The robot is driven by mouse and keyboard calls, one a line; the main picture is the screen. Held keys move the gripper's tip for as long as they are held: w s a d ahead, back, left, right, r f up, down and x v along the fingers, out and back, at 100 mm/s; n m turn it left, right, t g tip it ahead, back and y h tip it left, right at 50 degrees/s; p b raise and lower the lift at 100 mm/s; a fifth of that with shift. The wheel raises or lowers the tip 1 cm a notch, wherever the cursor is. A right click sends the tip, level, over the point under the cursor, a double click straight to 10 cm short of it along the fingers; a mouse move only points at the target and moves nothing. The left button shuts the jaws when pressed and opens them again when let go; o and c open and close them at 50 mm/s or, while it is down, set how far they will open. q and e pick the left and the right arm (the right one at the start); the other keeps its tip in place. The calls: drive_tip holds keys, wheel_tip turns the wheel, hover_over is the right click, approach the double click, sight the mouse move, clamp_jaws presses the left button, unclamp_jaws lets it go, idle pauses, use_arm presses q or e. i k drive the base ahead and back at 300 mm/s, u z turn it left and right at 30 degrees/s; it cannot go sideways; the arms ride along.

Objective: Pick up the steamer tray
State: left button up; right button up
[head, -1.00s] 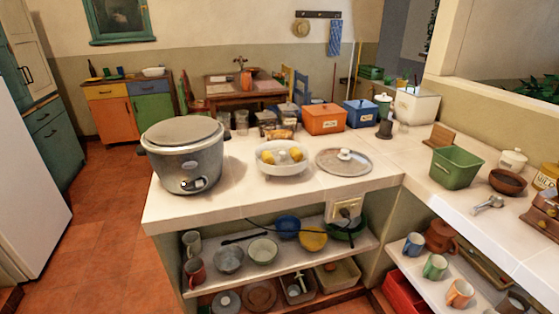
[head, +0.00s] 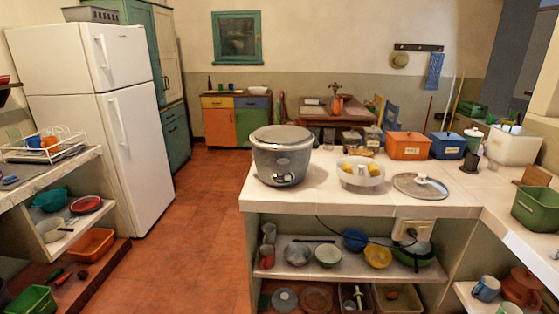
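A shallow white tray (head: 349,177), which looks like the steamer tray, stands on the tiled counter, between the rice cooker and a glass lid. It has a raised white knob or post in the middle and yellow round pieces in it. The grey rice cooker (head: 281,160), with its lid on, stands left of it near the counter's left end. The round glass lid (head: 405,187) lies flat to its right. Neither of my grippers is in view.
An orange box (head: 407,146) and a blue box (head: 446,146) stand behind on the counter. Bowls and mugs fill the shelf (head: 300,272) below. A white fridge (head: 125,120) stands at the left. The red tiled floor (head: 205,215) is clear between them.

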sight(359, 175)
drive_tip(key=u, duration=0.45)
drive_tip(key=i, duration=1.05)
drive_tip(key=z, duration=0.45)
